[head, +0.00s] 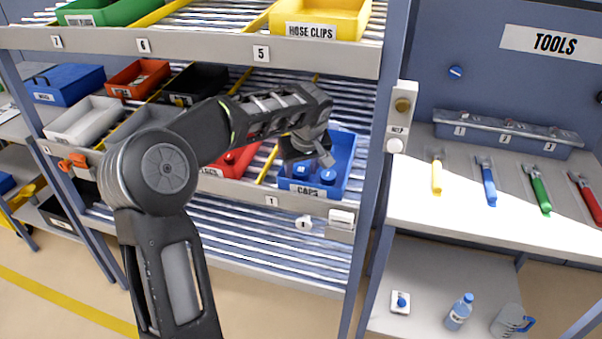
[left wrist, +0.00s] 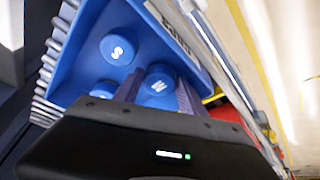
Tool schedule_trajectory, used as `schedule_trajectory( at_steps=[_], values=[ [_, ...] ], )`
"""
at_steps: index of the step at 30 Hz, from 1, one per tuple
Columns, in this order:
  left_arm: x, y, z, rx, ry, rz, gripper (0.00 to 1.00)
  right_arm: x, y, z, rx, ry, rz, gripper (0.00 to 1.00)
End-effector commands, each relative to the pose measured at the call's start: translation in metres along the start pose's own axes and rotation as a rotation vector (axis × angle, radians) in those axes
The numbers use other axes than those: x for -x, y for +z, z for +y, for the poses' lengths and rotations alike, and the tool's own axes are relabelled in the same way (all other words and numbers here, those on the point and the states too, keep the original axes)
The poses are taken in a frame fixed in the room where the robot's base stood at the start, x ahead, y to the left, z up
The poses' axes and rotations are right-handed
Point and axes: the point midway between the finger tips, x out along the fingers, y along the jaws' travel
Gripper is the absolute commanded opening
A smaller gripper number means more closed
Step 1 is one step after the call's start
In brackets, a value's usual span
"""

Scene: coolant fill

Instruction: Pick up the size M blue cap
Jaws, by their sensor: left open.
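The blue bin labelled CAPS (head: 345,165) sits on the lower rack shelf, with blue caps inside; their letters are too small to read in the head view. In the left wrist view, the cap marked M (left wrist: 158,78) lies in the bin (left wrist: 85,25) between my finger ends, its lower part hidden by my gripper. A cap marked S (left wrist: 117,49) lies beside it, and another blue cap (left wrist: 104,88) is partly hidden by my gripper body. My left gripper (head: 308,160) is open over the bin, its fingers pointing down. I cannot tell whether they touch the M cap. My right gripper is not in view.
A red bin (head: 235,160) stands left of the caps bin. A rack post (head: 378,150) rises close on its right. The upper shelf edge (head: 200,47) runs above my arm. A bench with coloured tools (head: 490,185) stands at the right.

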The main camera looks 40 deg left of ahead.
Motion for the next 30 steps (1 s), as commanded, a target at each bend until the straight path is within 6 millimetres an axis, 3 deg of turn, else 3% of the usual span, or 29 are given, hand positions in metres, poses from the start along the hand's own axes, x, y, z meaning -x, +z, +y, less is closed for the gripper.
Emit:
schedule_trajectory(
  at_steps=[7,23,30],
  values=[
    [0.0003,-0.0001,0.0000,0.000,0.000,0.000,0.47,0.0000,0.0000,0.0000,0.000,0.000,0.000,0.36],
    [0.0003,-0.0002,0.0000,0.000,0.000,0.000,0.04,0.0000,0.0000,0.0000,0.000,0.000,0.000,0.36],
    [0.0006,-0.0003,0.0000,0.000,0.000,0.000,0.04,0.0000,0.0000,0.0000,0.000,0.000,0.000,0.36]
  ],
)
